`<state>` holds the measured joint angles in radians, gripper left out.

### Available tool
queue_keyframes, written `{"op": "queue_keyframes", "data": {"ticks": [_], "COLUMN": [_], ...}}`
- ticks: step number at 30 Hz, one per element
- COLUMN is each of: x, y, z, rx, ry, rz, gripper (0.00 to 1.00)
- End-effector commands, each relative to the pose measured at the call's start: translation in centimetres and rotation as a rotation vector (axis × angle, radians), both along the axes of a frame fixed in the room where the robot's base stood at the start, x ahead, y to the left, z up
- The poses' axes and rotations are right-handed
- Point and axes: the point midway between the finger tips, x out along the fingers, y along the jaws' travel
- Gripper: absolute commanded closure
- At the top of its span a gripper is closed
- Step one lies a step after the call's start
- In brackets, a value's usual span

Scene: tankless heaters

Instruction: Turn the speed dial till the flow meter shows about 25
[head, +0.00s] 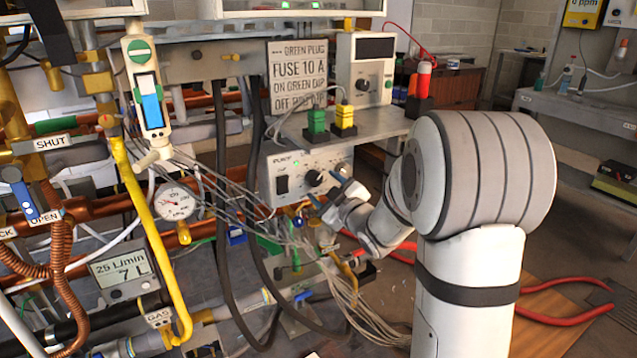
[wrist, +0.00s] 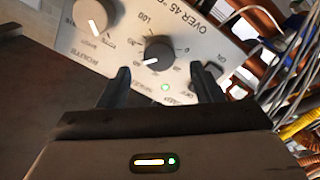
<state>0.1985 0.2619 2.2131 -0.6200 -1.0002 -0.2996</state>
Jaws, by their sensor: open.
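The pump control box (head: 300,172) is a pale panel with a black switch and two round knobs. One dark knob (head: 314,178), which appears to be the speed dial, has a white pointer and a numbered scale; it also shows in the wrist view (wrist: 158,53). My gripper (head: 327,188) is open in front of the panel. In the wrist view its two dark fingers (wrist: 164,82) stand either side of and just short of this knob, with space on both sides. The flow meter (head: 121,268) at lower left has a display that reads 25 L/min, with 7 L below.
Loose grey cables (head: 300,255) hang below the box. Green and yellow plugs (head: 317,121) stand on the shelf above. Pipes (head: 160,240) crowd the left.

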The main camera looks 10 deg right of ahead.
Motion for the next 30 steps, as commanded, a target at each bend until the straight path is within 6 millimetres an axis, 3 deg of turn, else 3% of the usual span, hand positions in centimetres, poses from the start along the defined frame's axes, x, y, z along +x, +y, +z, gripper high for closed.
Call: {"op": "queue_keyframes", "data": {"ticks": [7, 20, 26, 30], "x": [-3.3, -3.9, -4.7, -7.0], "y": [-1.0, -1.2, -1.9, -2.9], "z": [0.0, 0.2, 3.6, 6.7], "rx": [0.0, -0.001, 0.003, 0.033], "ry": [0.0, 0.005, 0.132, 0.319], "rz": [0.0, -0.004, -0.106, -0.247], "gripper": [0.41, 0.41, 0.41, 0.41]}}
